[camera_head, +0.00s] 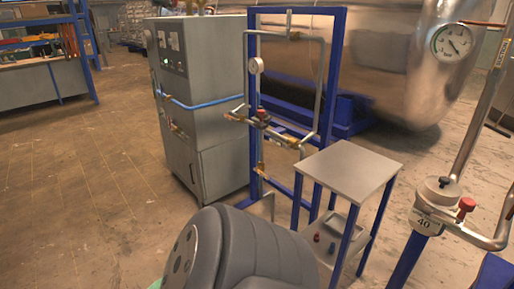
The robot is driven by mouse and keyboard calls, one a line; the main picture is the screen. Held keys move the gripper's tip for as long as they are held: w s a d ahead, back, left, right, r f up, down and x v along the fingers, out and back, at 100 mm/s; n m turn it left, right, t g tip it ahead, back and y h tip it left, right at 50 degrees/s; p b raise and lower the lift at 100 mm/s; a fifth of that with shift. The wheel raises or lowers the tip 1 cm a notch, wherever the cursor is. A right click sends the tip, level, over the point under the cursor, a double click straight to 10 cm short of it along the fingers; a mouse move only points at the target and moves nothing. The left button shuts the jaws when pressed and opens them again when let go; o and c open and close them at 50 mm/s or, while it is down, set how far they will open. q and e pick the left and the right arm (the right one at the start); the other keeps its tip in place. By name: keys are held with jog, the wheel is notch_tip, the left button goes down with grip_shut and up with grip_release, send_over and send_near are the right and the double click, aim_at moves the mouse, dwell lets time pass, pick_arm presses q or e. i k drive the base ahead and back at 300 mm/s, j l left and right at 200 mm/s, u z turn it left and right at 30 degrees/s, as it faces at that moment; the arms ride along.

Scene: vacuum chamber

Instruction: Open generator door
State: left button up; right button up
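A tall grey metal cabinet (217,65), which looks like the generator, stands left of the centre. Its upper front (171,46) has a panel with a small green light and dials. Its lower front door (182,153) looks closed, and small fittings stick out of the front. A blue hose runs around the cabinet's side. Neither of my grippers is in view. A dark grey rounded part at the bottom centre looks like my own arm.
A blue pipe frame (339,62) with a gauge and valves stands right of the cabinet. A small metal-topped table (349,166) stands nearer. A large steel tank (385,45) fills the back right. Valve piping (438,193) is at right. The floor (75,190) left is clear.

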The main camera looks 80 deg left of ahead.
aim_at(178, 155)
jog(key=u, duration=3.3)
jog(key=i+j+z, duration=0.1)
jog(key=i, duration=0.45)
